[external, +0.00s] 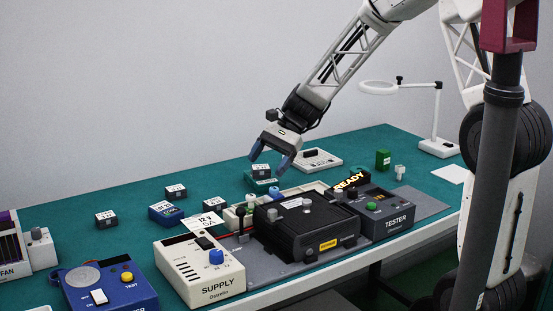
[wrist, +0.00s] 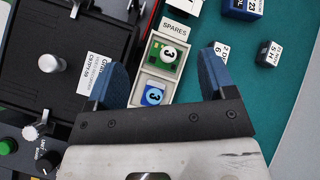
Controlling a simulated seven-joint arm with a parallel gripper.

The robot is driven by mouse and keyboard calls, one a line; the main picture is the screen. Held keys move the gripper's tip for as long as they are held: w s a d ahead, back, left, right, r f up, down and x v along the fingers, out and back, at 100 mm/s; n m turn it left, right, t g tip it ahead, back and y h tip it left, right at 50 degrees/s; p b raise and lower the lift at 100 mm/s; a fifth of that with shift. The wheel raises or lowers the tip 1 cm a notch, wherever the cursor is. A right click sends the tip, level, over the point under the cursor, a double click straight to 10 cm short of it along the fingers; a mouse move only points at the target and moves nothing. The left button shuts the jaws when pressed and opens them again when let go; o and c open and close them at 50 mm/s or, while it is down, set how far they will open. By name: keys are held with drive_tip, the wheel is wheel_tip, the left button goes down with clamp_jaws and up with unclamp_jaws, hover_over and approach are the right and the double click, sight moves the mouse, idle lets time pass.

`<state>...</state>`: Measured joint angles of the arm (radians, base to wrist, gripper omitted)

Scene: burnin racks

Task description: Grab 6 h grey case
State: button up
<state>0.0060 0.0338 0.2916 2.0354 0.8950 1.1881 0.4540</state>
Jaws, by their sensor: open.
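Small dark grey cases with white labels lie on the green mat. I cannot tell which is the 6 h case. My gripper (external: 269,161) is open and empty above the bench; in the wrist view its fingers (wrist: 163,78) straddle the spares tray from above.
A black fixture (external: 290,222), tester (external: 385,218), supply box (external: 198,272) and blue test box (external: 105,289) crowd the front. A blue box (external: 165,213) stands near the cases.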

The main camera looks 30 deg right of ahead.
sight(213, 202)
drive_tip(key=w+a+f+m+y, duration=0.1)
drive_tip(key=w+f+m, duration=0.1)
drive_tip(key=w+f, duration=0.2)
drive_tip(key=w+a+f+m+y, duration=0.1)
drive_tip(key=w+f+m, duration=0.1)
drive_tip(key=w+f, duration=0.2)
drive_tip(key=w+a+f+m+y, duration=0.1)
drive_tip(key=w+f+y, duration=0.1)
drive_tip(key=w, duration=0.3)
drive_tip(key=shift+w+a+f+m+t, duration=0.15)
drive_tip(key=shift+f+m+t, duration=0.05)
drive_tip(key=shift+f, duration=0.25)
drive_tip(key=shift+w+a+f+m+t, duration=0.1)
drive_tip(key=shift+w+f+m+t, duration=0.1)
drive_tip(key=shift+f, duration=0.25)
drive_tip(key=shift+s+a, duration=0.1)
drive_tip(key=shift+x, duration=1.2)
drive_tip(key=shift+a, duration=0.1)
drive_tip(key=shift+x, duration=2.5)
drive_tip(key=shift+c, duration=0.4)
drive_tip(key=c, duration=0.9)
